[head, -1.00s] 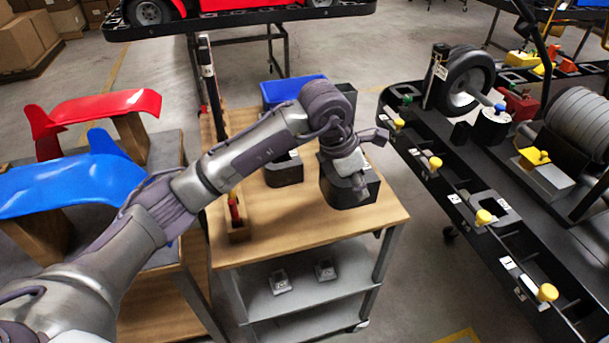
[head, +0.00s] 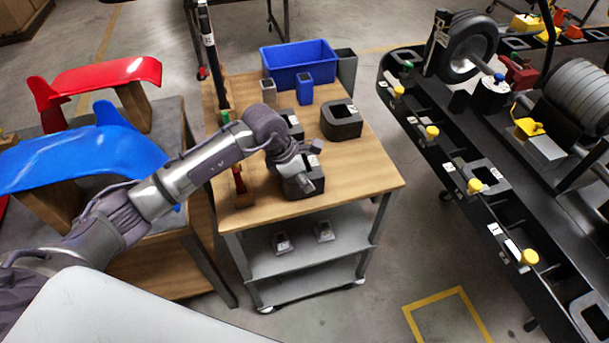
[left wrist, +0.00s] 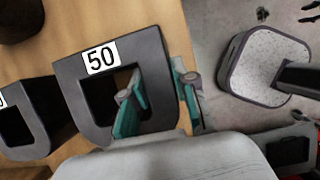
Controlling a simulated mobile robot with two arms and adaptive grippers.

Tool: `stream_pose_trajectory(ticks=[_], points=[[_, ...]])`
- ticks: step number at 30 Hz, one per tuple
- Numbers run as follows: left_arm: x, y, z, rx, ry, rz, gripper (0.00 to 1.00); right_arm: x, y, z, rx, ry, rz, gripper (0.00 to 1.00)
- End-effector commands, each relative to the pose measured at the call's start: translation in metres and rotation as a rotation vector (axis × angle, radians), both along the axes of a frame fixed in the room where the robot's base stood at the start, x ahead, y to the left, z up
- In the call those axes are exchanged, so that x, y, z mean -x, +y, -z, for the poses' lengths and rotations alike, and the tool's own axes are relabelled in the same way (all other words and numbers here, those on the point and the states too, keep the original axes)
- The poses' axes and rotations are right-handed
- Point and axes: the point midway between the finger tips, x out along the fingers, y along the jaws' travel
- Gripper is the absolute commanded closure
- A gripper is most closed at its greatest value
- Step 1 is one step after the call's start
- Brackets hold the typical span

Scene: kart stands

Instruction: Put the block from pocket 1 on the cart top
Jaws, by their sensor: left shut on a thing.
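My left gripper (head: 297,165) is over the front part of the wooden cart top (head: 245,205). It is shut on a dark U-shaped block (head: 302,187) labelled 50. In the left wrist view, the teal fingers (left wrist: 158,95) clasp the right wall of this block (left wrist: 78,88), one inside its opening and one outside. The block looks level, low over or on the wood; I cannot tell whether it touches. Another dark block (left wrist: 28,122) lies close to its left. My right gripper is out of view.
On the cart top are another dark U-shaped block (head: 342,122), a blue bin (head: 300,62) and small blue (head: 305,88) and grey (head: 268,92) holders. A black kart stand (head: 440,150) is at right. Blue (head: 80,160) and red (head: 105,75) panels stand at left.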

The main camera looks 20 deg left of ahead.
Motion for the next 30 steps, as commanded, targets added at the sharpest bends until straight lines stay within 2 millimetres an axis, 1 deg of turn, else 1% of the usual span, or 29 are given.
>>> stream_pose_trajectory(ticks=[6, 9, 10, 14, 15, 22, 25, 26, 30], points=[[-0.001, -0.001, 0.0, 0.002, -0.004, 0.001, 1.0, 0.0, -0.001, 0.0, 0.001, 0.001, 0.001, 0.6], [-0.001, 0.0, 0.003, 0.001, -0.005, 0.001, 1.0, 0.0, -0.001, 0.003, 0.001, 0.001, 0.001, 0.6], [0.0, 0.0, 0.004, 0.0, -0.002, 0.001, 0.71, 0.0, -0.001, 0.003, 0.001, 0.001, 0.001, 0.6], [0.0, 0.0, 0.003, 0.0, -0.001, 0.0, 0.49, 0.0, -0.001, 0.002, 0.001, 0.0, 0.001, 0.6], [0.0, 0.0, 0.003, 0.0, -0.001, 0.0, 0.47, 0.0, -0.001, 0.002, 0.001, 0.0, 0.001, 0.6], [0.0, 0.0, 0.002, 0.0, -0.001, 0.0, 0.47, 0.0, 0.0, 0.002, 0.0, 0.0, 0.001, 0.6], [0.0, 0.0, -0.001, 0.0, -0.001, 0.0, 0.47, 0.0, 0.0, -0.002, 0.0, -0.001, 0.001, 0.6], [0.0, 0.001, -0.002, 0.0, -0.003, 0.0, 0.47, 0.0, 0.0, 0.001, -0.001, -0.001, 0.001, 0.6], [0.004, 0.009, -0.02, -0.002, -0.006, 0.0, 0.47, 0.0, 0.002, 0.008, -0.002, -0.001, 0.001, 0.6]])
